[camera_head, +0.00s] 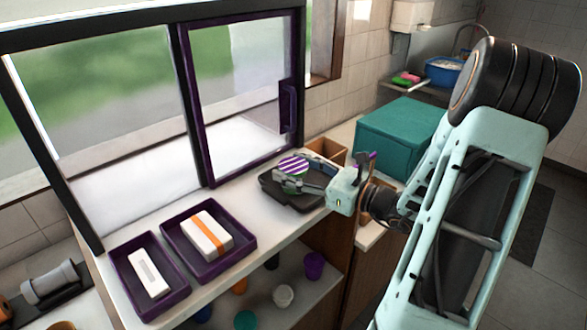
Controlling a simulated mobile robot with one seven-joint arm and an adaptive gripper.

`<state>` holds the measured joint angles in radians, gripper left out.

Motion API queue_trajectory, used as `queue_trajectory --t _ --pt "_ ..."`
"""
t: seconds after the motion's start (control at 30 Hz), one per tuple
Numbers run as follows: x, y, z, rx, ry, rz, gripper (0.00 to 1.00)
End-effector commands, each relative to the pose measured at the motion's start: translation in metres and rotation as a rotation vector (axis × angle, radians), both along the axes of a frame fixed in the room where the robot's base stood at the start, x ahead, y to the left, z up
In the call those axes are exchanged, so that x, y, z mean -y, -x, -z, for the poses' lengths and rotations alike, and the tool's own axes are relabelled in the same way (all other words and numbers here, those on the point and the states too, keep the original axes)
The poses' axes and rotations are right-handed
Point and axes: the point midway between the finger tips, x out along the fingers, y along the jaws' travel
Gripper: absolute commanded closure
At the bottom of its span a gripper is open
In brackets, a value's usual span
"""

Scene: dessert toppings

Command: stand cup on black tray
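A round purple-and-white striped cup (293,165) is over the black tray (270,191), which lies on the white counter near the window. My gripper (297,183) reaches in from the right, with its fingers low over the tray and at the cup. The fingers and the cup's lower part overlap in this view. I cannot tell whether the fingers are shut on it, or whether the cup touches the tray.
Two purple trays with white boxes (205,232) (152,275) stand at the counter's left. A teal box (400,137) and an open brown box (327,150) are beyond my gripper. Several coloured cups, including a purple one (314,265), stand on the shelf below. The window frame (192,100) borders the counter.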

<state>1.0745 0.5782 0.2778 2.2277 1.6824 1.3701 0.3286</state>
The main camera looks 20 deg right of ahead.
Motion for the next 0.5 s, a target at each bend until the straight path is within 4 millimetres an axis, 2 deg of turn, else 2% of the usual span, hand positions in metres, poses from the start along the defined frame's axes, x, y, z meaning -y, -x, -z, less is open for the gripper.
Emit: queue_trajectory --t 0.1,0.47,0.5 --pt "0.0 0.0 -0.0004 0.0 0.0 0.0 0.32" --pt "0.0002 0.0001 -0.0065 0.001 0.001 0.0 0.32" --pt "0.0037 0.0045 -0.0031 0.0 0.001 0.002 0.32"
